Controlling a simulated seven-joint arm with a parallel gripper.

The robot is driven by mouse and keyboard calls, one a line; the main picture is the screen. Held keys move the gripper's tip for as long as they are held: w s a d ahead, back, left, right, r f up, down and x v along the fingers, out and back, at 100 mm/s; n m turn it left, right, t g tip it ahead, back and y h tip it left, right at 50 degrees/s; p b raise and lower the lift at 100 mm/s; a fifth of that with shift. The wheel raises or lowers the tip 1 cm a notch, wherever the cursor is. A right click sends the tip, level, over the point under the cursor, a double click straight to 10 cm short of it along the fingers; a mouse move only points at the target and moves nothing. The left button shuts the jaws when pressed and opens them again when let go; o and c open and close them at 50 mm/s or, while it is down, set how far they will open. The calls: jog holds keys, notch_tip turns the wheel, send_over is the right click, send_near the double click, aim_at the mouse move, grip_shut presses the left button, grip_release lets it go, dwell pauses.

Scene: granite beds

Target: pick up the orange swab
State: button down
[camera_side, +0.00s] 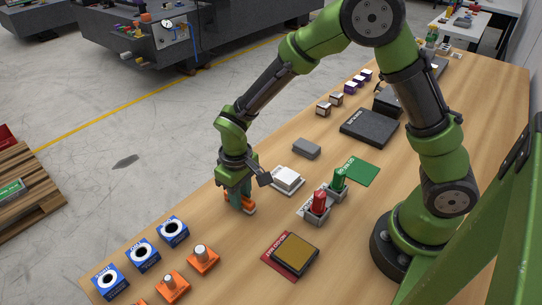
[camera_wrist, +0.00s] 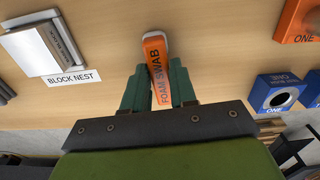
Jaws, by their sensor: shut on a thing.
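The orange swab (camera_wrist: 157,62) is labelled "FOAM SWAB" and has a pale tip at its far end. In the wrist view it lies between the two green fingers of my gripper (camera_wrist: 159,85), which are shut on it. In the side view my gripper (camera_side: 240,205) points down at the wooden table, left of the white block nest. The swab (camera_side: 249,209) shows there as a small orange and white piece at the fingertips. I cannot tell whether it touches the table.
A white block on its nest (camera_side: 287,179) stands right of my gripper. Blue ring blocks (camera_side: 173,231) and orange peg blocks (camera_side: 203,260) are at the front left. A brown pad (camera_side: 290,254) lies at the front.

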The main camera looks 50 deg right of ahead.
notch_tip(320, 180, up, 10)
dwell(0.5)
jog(key=c, duration=1.5)
grip_release()
jog(key=c, duration=0.3)
jog(key=shift+c, duration=0.2)
